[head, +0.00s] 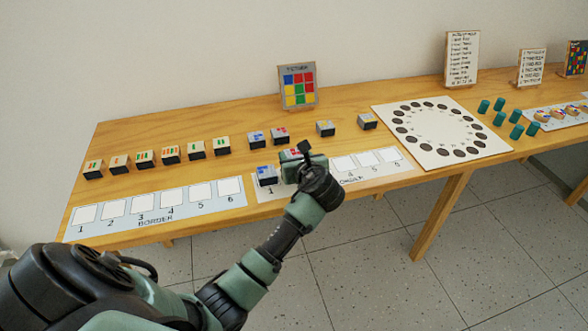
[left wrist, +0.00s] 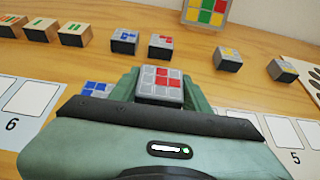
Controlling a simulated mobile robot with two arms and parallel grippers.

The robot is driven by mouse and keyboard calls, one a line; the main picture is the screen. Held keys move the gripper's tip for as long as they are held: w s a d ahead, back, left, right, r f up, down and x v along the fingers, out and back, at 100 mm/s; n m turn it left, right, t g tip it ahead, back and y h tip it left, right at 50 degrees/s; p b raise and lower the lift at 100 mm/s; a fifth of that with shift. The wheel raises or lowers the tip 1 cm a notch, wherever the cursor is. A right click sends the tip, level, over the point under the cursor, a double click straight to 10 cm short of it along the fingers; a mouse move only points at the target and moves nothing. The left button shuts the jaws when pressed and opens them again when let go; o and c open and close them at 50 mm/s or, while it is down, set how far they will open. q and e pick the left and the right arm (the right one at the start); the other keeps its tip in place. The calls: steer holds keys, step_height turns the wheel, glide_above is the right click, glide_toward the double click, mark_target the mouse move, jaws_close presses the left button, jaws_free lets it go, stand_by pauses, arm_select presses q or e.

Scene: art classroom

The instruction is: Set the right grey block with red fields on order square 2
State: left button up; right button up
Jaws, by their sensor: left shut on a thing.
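My left gripper (head: 302,164) is shut on a grey block with red fields (head: 290,155), also seen in the left wrist view (left wrist: 161,82) between the fingers. The held block is at the second place of the order strip (head: 388,172), just right of a grey block with blue fields (head: 266,176) at square 1. Order square 2 is hidden under the block and gripper; I cannot tell whether the block touches it. Another grey block with red fields (head: 279,136) stands in the row behind, also in the left wrist view (left wrist: 161,46). My right gripper is not in view.
Behind stand a grey block with blue fields (head: 257,138) and two more grey blocks (head: 325,129) (head: 367,122). The pattern card (head: 297,87) stands at the back. Left are striped blocks (head: 170,154) and the border strip (head: 153,229). The order squares to the right are empty.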

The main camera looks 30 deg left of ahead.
arm_select(q)
steer(key=shift+f+b, duration=0.35)
steer(key=shift+f, duration=1.75)
steer(key=o, duration=1.1)
steer(key=shift+f, duration=0.15)
steer(key=shift+s+d+r, duration=0.15)
steer(key=shift+d+r, duration=0.05)
steer(key=shift+r, duration=0.1)
steer(key=p+v, duration=0.1)
steer(key=v, duration=1)
steer(key=shift+d, duration=0.2)
steer(key=shift+s+r, duration=0.15)
